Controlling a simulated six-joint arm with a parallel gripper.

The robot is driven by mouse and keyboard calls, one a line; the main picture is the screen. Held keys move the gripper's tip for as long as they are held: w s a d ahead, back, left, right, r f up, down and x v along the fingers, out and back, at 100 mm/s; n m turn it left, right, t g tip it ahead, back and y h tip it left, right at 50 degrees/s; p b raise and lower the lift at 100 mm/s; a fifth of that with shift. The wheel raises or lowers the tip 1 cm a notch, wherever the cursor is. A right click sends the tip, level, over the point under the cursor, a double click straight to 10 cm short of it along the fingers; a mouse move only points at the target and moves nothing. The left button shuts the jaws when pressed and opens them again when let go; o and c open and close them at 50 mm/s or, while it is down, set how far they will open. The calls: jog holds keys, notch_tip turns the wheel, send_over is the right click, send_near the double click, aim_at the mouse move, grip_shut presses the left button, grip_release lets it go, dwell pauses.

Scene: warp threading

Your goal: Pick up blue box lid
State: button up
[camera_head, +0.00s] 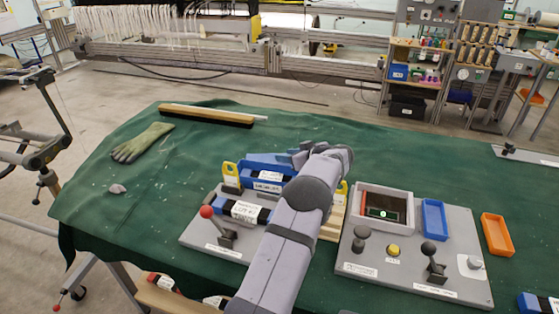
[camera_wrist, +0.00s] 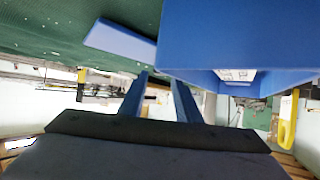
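The blue box (camera_head: 265,174) stands upright left of my arm in the head view, with a white label on its front. In the wrist view the blue box (camera_wrist: 235,35) fills the upper right, close to the fingers. A flat blue piece, which looks like the lid (camera_wrist: 120,41), lies on the green cloth left of the box in the wrist view. My gripper (camera_wrist: 160,82) has its two blue fingers apart, with background visible between them. In the head view my gripper (camera_head: 300,156) is at the box's far right side, partly hidden by my own arm.
A grey panel holds a red-knobbed lever (camera_head: 207,212). A second panel has a screen box (camera_head: 384,191), knobs and a blue tray (camera_head: 434,219). An orange tray (camera_head: 497,234) lies at right. A glove (camera_head: 143,143) and brush (camera_head: 207,115) lie at back left, with free cloth around.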

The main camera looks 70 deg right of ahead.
jog(key=shift+p+x, duration=0.35)
jog(key=shift+x, duration=1.2)
grip_shut()
jog(key=shift+s, duration=0.1)
